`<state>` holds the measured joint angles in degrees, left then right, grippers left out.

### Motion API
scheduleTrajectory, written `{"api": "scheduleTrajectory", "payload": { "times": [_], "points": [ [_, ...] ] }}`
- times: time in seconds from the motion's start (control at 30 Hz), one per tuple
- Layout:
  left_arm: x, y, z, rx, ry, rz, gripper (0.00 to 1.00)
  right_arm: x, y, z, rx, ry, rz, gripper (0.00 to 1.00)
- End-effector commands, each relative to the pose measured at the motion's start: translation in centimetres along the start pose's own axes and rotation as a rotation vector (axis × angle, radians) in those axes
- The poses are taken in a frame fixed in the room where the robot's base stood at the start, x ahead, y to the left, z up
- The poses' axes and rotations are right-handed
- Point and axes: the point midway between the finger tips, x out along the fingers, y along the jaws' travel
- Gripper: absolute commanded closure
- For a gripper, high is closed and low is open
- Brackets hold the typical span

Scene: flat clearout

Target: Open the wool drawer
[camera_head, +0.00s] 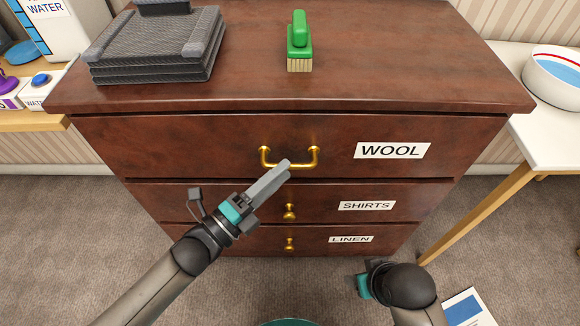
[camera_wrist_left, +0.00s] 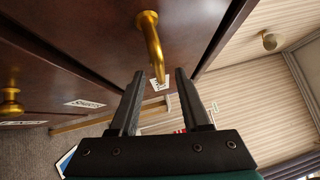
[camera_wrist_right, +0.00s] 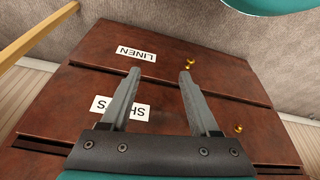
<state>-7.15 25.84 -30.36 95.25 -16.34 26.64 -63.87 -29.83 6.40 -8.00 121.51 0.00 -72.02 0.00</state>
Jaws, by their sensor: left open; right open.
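The wool drawer (camera_head: 210,145) is the top drawer of a dark brown chest, with a white WOOL label (camera_head: 393,150). Its front looks flush with the chest, so it appears shut. It has a brass bar handle (camera_head: 315,156). My left gripper (camera_head: 284,168) is at the handle's lower bar, fingers open. In the left wrist view the handle (camera_wrist_left: 150,35) reaches down between the fingertips; I cannot tell if they touch it. My right gripper (camera_wrist_right: 160,74) is open and empty, low at the right, facing the lower drawers in its own wrist view.
Below are the SHIRTS drawer (camera_head: 367,205) and the LINEN drawer (camera_head: 350,239), both with brass knobs. A green brush (camera_head: 299,42) and a grey folded stack (camera_head: 155,50) sit on top. A white table (camera_head: 545,115) stands right. Carpet in front is mostly clear.

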Motion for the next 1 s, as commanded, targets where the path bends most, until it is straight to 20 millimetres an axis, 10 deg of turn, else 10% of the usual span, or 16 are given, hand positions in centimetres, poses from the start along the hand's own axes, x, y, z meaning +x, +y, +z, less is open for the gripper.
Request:
{"api": "scheduleTrajectory", "payload": {
  "times": [0.63, 1.0],
  "points": [
    [3.4, 0.0, 0.0, -0.001, 0.000, 0.002, 0.54, -1.7, 0.1, -0.8, 0.001, 0.026, 0.002, 0.38],
    [3.4, 0.1, 0.0, -0.001, 0.000, 0.001, 0.96, -1.7, 0.1, -0.9, 0.002, 0.027, 0.002, 0.38]
  ]
}}
